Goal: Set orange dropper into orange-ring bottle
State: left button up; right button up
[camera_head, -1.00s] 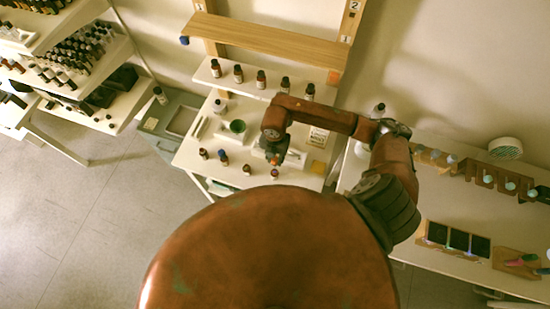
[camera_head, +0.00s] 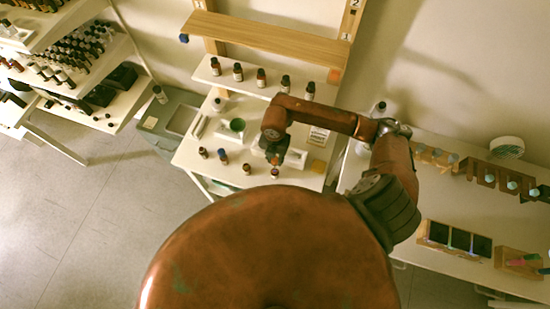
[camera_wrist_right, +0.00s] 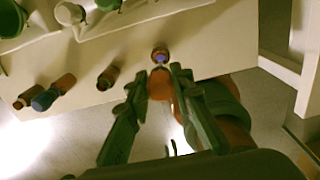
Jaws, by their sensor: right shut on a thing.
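My right gripper (camera_wrist_right: 160,95) is shut on the orange dropper (camera_wrist_right: 160,84), whose orange bulb shows between the fingertips. In the head view my right gripper (camera_head: 275,156) is over the front part of the white work table. A small dark reddish bottle (camera_wrist_right: 160,55) stands just beyond the dropper; it is the rightmost of the front row and also shows in the head view (camera_head: 275,174). Its rim looks orange-red, with a bluish spot at its mouth. The dropper's tip is hidden, and I cannot tell whether it is inside the bottle. My left gripper is out of view.
To the left stand a plain dark bottle (camera_wrist_right: 107,77) and a blue-topped bottle (camera_wrist_right: 48,97). A green bowl (camera_head: 237,126) sits farther back. More bottles line the shelf (camera_head: 222,79). A side table (camera_head: 450,197) on the right holds wooden racks.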

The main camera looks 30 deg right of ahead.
jog(key=shift+f+b, duration=1.35)
jog(key=shift+f, duration=0.6)
jog(key=shift+f, duration=0.15)
jog(key=shift+f+b, duration=1.05)
jog(key=shift+f, duration=0.2)
jog(key=o, duration=0.7)
jog(key=shift+r+p, duration=2.5)
jog(key=shift+r, duration=1.05)
